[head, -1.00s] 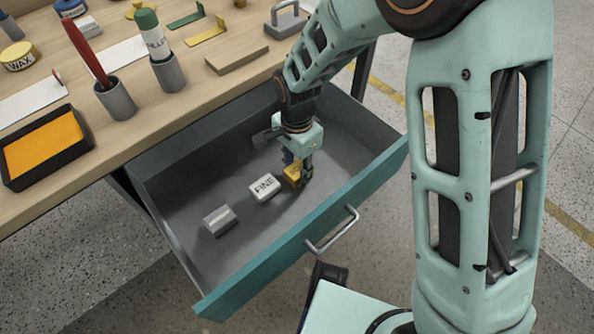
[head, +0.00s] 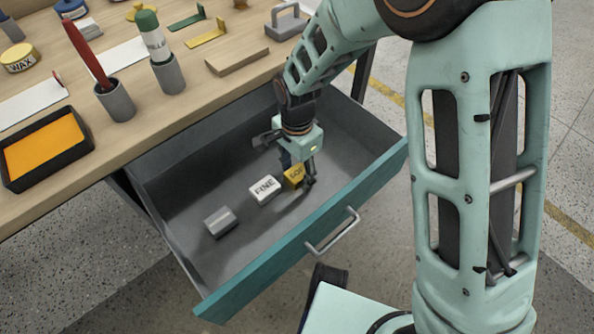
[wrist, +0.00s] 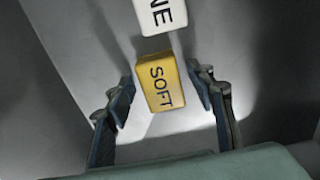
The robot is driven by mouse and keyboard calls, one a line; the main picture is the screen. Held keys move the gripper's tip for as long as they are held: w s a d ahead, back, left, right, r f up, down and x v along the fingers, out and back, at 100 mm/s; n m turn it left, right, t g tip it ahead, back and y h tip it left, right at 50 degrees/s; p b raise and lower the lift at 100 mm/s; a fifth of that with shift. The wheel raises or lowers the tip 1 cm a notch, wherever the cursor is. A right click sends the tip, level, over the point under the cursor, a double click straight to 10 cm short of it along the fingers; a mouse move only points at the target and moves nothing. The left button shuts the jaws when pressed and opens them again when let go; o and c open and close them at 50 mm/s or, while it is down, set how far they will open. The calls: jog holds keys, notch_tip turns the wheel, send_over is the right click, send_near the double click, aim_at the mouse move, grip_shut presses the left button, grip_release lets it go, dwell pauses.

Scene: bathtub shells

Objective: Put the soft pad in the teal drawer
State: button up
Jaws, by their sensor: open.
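The soft pad (head: 293,177) is a yellow block lettered SOFT. It lies on the floor of the teal drawer (head: 255,257), which is pulled open below the tabletop. In the wrist view the soft pad (wrist: 160,84) sits between and a little beyond the fingertips, with gaps on both sides. My gripper (head: 299,173) is open and inside the drawer, just above the pad. In the wrist view the gripper (wrist: 163,92) has its two fingers spread apart.
A white block lettered FINE (head: 263,188) lies close beside the pad. A grey block (head: 220,222) lies further left in the drawer. The tabletop holds an orange-filled black tray (head: 75,168), cups with a red tool and a green-capped marker, and a wooden strip (head: 237,60).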

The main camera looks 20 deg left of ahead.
aim_at(297, 173)
notch_tip(297, 173, up, 12)
jog(key=p, duration=0.3)
jog(key=shift+f, duration=0.15)
dwell(0.4)
